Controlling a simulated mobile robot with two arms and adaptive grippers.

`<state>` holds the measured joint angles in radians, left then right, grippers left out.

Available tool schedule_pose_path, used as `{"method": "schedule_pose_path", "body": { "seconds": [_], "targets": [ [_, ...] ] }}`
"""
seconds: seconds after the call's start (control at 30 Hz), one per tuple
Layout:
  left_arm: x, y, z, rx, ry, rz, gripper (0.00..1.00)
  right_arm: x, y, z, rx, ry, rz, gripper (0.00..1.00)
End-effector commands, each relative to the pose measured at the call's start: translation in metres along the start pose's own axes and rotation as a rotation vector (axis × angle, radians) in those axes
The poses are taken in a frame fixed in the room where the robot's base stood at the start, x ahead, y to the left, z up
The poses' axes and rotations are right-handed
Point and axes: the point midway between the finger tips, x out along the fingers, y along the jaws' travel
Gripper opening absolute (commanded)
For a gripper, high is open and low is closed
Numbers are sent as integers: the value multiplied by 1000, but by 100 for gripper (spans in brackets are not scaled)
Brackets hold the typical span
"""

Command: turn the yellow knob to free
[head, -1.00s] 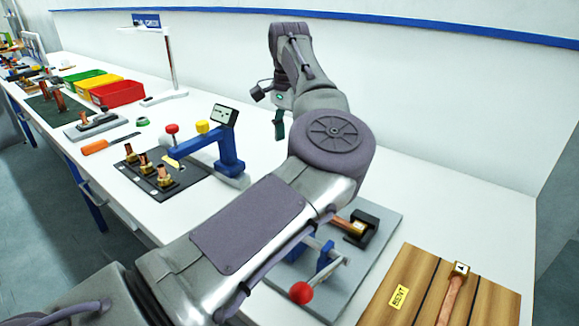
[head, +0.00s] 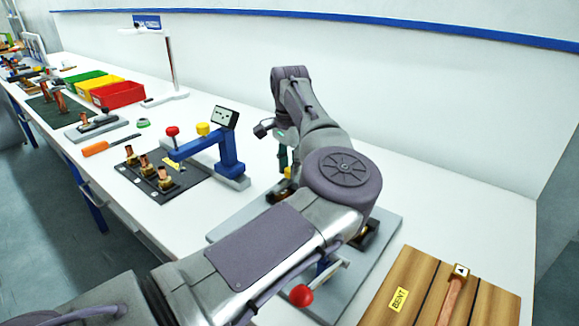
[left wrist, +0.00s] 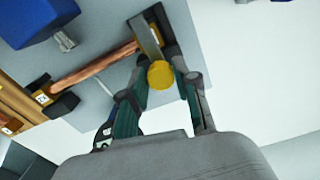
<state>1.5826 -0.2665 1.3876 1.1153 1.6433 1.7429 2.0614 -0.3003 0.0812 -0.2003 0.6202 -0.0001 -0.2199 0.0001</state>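In the left wrist view a round yellow knob (left wrist: 160,75) sits between the fingertips of my left gripper (left wrist: 161,72). The gripper's fingers are apart, one on each side of the knob; I cannot tell whether they touch it. In the head view my left gripper (head: 284,160) points down over the far side of a grey plate (head: 376,262). A small yellow part (head: 288,172) shows just below it. A copper rod (left wrist: 97,65) runs beside the knob between dark holders. My arm hides much of the plate in the head view. My right gripper is not in view.
A blue stand (head: 228,148) with a display, a red knob and another yellow knob stands left of the plate. Copper pieces sit on a black board (head: 190,184). A wooden board (head: 385,312) marked BENT lies at front right. The table behind the arm is clear.

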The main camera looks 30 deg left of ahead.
Motion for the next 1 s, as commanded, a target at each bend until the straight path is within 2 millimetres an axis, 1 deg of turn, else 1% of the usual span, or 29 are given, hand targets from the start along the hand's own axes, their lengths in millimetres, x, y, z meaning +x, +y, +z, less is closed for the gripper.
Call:
{"method": "schedule_pose_path", "body": {
  "seconds": [0.03, 0.13, 0.37, 0.57, 0.77, 1.0],
  "targets": [
    [0, 0, 0, 0, 0, 0, 17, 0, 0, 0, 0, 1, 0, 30],
    [0, 0, 0, 0, 0, 0, 0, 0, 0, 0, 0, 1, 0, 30],
    [0, 0, 0, 9, 0, 0, 0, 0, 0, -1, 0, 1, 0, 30],
    [0, 0, 0, 73, 0, 0, 0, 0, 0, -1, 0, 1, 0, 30],
    [0, -1, 0, 209, 0, 0, 0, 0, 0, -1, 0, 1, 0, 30],
    [0, -1, -1, 431, 0, -1, 0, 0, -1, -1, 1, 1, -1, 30]
  ]
}}
